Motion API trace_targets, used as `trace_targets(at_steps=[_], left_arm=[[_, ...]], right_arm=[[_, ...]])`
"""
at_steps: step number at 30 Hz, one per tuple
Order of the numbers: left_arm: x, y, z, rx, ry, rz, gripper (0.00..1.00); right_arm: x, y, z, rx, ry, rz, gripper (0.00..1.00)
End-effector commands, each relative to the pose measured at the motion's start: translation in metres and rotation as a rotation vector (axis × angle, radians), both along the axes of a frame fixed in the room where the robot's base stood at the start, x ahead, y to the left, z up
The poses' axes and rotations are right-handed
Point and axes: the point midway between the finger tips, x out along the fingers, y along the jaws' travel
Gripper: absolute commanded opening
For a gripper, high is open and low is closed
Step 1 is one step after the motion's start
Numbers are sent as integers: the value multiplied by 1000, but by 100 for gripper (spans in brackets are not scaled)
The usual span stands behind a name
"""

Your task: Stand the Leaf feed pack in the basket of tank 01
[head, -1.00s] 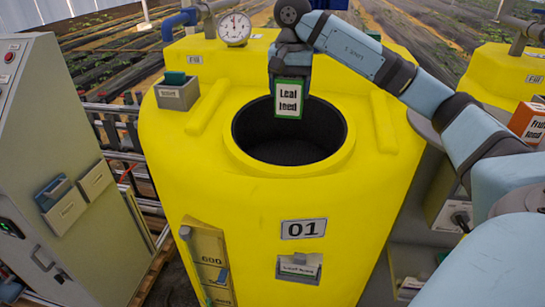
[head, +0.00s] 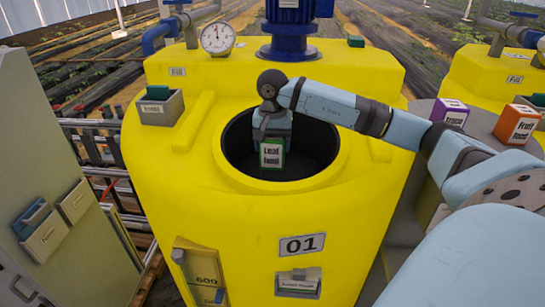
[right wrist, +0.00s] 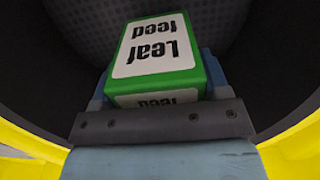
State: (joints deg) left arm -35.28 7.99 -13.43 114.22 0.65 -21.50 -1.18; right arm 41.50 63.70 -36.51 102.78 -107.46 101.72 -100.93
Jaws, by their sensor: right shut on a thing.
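The Leaf feed pack (head: 271,155), green with a white label, is held upright in my right gripper (head: 272,139). It is over or inside the round dark opening of yellow tank 01 (head: 200,215), left of the opening's middle. In the right wrist view the pack (right wrist: 157,50) sits between the fingers (right wrist: 158,95), with the dark perforated basket (right wrist: 215,25) behind it. The basket also shows in the head view as the dark lining of the opening (head: 318,145). I cannot tell whether the pack touches its floor. My left gripper is out of view.
A blue pump motor (head: 289,30) and a gauge (head: 217,38) stand on the tank behind the opening. A grey holder (head: 160,108) sits at its left. A Fruit feed pack (head: 517,123) and a purple-sided pack (head: 450,112) stand at the right. A grey cabinet (head: 60,170) is at the left.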

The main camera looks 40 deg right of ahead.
Motion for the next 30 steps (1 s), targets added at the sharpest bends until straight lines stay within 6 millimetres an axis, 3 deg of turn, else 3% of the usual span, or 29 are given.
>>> trace_targets(at_steps=[14,25,26,28,30], left_arm=[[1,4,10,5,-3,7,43],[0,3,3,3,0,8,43],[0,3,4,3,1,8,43],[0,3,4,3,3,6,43],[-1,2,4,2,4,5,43]], right_arm=[[0,0,-49,0,0,-1,34],[0,0,-56,-1,-2,0,34],[0,0,-54,-1,-1,0,76],[0,0,-54,-1,-1,0,92],[0,0,-54,-1,-1,0,95]])
